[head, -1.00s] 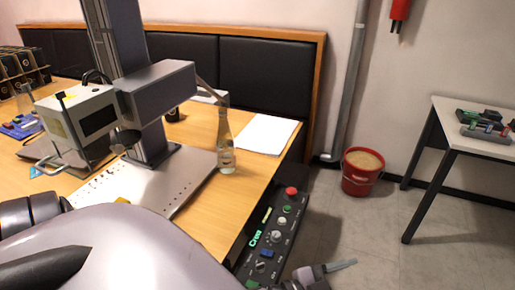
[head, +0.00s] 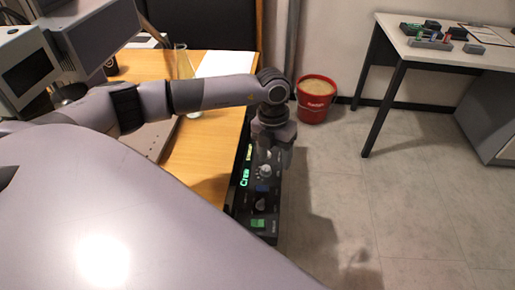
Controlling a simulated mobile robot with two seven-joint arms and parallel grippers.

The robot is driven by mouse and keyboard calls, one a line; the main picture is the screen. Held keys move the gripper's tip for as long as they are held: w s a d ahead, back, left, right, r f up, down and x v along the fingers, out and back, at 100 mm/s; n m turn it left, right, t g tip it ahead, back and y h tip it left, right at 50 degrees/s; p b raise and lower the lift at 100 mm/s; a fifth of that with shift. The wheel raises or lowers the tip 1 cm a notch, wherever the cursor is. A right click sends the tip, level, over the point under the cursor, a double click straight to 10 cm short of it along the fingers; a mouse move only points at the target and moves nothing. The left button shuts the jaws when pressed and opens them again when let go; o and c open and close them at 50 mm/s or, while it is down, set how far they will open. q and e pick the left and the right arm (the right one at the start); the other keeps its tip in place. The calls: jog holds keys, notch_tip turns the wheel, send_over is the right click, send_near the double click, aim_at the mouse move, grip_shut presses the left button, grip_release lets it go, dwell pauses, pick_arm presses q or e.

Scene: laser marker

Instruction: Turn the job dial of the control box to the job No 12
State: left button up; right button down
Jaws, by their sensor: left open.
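The control box (head: 258,232) is a long dark panel along the right edge of the wooden table. A green-lit display (head: 245,178) shows on its left side, its text too small to read surely. Down the panel are a pale round knob (head: 264,171), a blue button (head: 262,188), a dark knob (head: 261,204) and a green switch (head: 258,223). I cannot read any job number or tell which knob is the job dial. My left gripper (head: 275,156) points down over the far part of the box, open, just beyond the pale knob. It hides the box's far end. My right gripper is out of view.
The laser marker (head: 98,40) and a glass bottle (head: 184,65) stand on the table (head: 205,150) behind my left arm. A red bucket (head: 314,105) is on the floor beyond the box. A side table (head: 445,52) is at right. The floor right of the box is clear.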

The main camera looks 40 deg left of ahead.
aim_at(266, 168)
pick_arm(q)
jog(key=shift+w+a+r+y, duration=0.15)
jog(key=shift+a+y, duration=0.1)
jog(key=shift+a, duration=0.35)
jog(key=shift+w+a+r+y, duration=0.1)
jog(key=shift+a+y, duration=0.15)
jog(key=shift+a, duration=0.3)
jog(key=shift+a+f, duration=0.15)
jog(key=shift+a, duration=0.2)
notch_tip(266, 168, down, 7)
jog(key=shift+r, duration=0.2)
jog(key=c, duration=1)
